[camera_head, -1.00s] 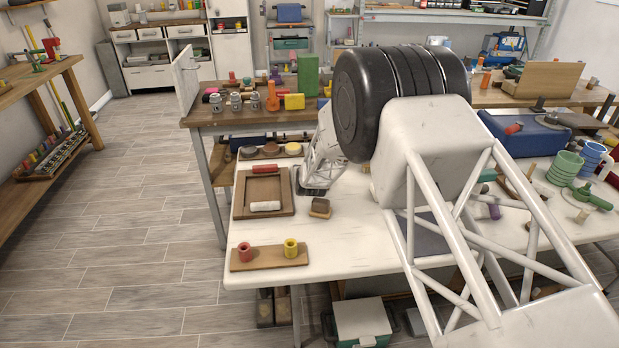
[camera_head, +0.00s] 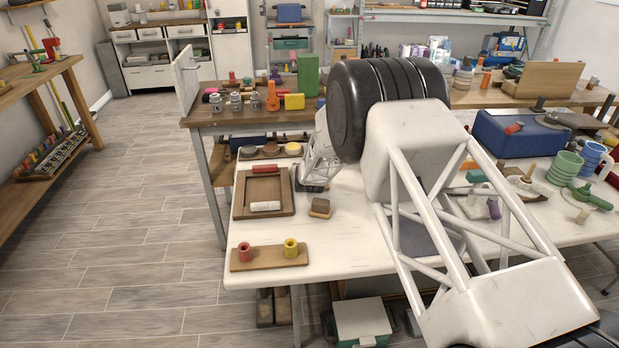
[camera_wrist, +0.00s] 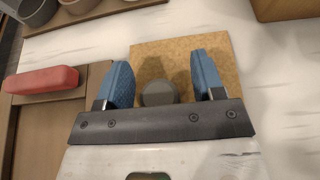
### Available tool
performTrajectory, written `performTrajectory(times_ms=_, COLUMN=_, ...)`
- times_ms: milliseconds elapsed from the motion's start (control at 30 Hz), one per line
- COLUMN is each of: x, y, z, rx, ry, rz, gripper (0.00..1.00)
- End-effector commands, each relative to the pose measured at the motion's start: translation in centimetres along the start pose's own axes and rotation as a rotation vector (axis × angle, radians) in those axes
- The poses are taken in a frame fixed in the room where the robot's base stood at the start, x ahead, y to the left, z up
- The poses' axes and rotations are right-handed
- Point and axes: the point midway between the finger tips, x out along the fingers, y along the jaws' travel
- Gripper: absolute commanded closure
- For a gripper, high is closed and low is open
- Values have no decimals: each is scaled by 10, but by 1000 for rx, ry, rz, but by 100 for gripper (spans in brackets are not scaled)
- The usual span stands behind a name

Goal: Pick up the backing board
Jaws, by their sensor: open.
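A flat tan board (camera_wrist: 165,48), which looks like the backing board, lies on the white table below my gripper (camera_wrist: 161,62) in the wrist view. My two blue fingers are apart, pointing over the board, with their shadows on it. A dark grey round piece (camera_wrist: 158,94) shows between the fingers at the board's near part; I cannot tell whether it is fixed to the board.
A red bar (camera_head: 264,169) and a white bar (camera_head: 265,206) lie on the wooden frame. A plank with red and yellow cups (camera_head: 291,249) is at the front left. A tray of round pads (camera_wrist: 85,12) lies behind.

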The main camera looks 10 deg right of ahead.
Motion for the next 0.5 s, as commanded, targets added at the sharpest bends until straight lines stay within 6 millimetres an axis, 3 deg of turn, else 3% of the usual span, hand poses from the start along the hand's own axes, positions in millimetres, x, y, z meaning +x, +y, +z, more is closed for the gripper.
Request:
performTrajectory(times_ms=167, x=0, y=0, z=0, rx=0, ry=0, rz=0, gripper=39)
performTrajectory(times_ms=500, x=0, y=0, z=0, rx=0, ry=0, rz=0, gripper=92)
